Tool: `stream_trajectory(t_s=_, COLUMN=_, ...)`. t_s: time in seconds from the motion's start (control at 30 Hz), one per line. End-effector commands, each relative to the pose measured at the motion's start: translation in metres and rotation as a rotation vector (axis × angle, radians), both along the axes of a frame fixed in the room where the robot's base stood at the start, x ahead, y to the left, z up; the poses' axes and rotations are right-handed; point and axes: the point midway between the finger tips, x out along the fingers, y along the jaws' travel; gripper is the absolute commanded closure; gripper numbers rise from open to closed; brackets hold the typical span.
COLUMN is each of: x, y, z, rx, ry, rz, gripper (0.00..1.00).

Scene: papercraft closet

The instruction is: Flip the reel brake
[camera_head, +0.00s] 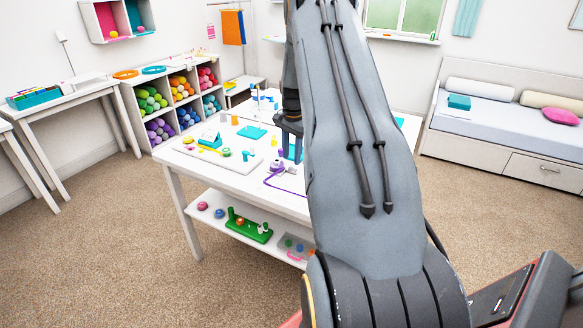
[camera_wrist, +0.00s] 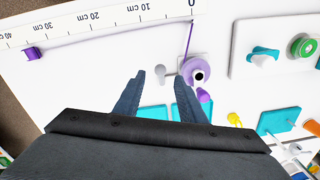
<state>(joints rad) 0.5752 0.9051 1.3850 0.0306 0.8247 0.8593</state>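A purple reel (camera_wrist: 194,71) with a dark hole in its pale hub sits on a pale base on the white table, and a thin purple line runs from it toward a ruler. A small grey knob (camera_wrist: 160,71), perhaps the brake, stands just left of the reel. My gripper (camera_wrist: 158,80) is open, with its two fingers apart. In the wrist view the knob appears between the fingertips, and the right fingertip appears close to the reel. I cannot tell whether anything touches. In the head view the purple reel (camera_head: 276,167) is near my gripper, which my arm partly hides.
A white board (camera_wrist: 245,62) with a green reel is at the right. Teal blocks (camera_wrist: 278,120) and a purple peg (camera_wrist: 203,96) stand close by.

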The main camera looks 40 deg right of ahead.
Motion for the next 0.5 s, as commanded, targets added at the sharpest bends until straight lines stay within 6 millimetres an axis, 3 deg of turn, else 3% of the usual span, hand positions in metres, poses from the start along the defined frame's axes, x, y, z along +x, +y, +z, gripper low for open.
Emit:
stream_trajectory(t_s=0.3, x=0.000, y=0.002, z=-0.046, rx=0.002, ry=0.002, rz=0.003, gripper=0.63)
stream_trajectory(t_s=0.5, x=0.002, y=0.002, z=-0.063, rx=0.001, ry=0.000, rz=0.004, gripper=0.63)
